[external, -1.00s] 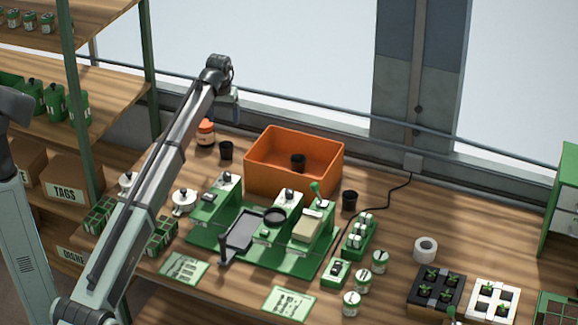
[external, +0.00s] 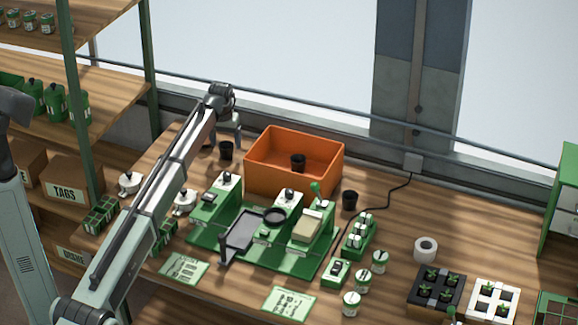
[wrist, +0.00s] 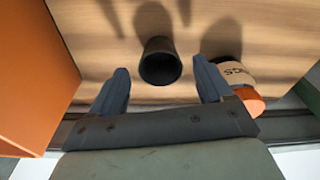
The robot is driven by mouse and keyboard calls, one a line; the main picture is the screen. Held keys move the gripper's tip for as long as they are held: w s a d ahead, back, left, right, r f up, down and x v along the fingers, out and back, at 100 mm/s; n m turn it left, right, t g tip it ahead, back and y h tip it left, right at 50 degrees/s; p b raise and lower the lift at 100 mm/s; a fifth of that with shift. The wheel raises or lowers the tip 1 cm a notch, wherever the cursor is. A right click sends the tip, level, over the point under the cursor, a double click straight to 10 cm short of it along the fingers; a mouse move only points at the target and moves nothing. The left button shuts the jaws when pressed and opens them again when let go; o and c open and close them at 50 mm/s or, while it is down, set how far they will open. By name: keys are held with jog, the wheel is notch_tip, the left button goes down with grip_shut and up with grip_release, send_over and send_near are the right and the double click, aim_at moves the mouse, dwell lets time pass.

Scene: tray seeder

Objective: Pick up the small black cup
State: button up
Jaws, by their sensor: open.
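A small black cup (external: 227,151) stands on the wooden bench left of the orange bin. In the wrist view the black cup (wrist: 160,68) lies between the two fingers, with a gap on each side. My gripper (wrist: 160,74) is open and empty, just above and behind the cup. In the external view my gripper (external: 226,140) is partly hidden by my arm. Two similar black cups show: one inside the orange bin (external: 298,163) and one on the bench right of it (external: 350,200).
The orange bin (external: 265,185) stands close beside the cup. A labelled jar with an orange lid (wrist: 249,101) stands close to the other finger. The green seeder (external: 205,236) is in front. A window ledge and rail run behind the bench.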

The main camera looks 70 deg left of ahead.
jog(key=shift+w+a+f, duration=0.1)
jog(key=shift+a+f, duration=0.05)
jog(key=shift+f, duration=1.2)
jog(key=c, duration=1)
jog(key=shift+r, duration=0.1)
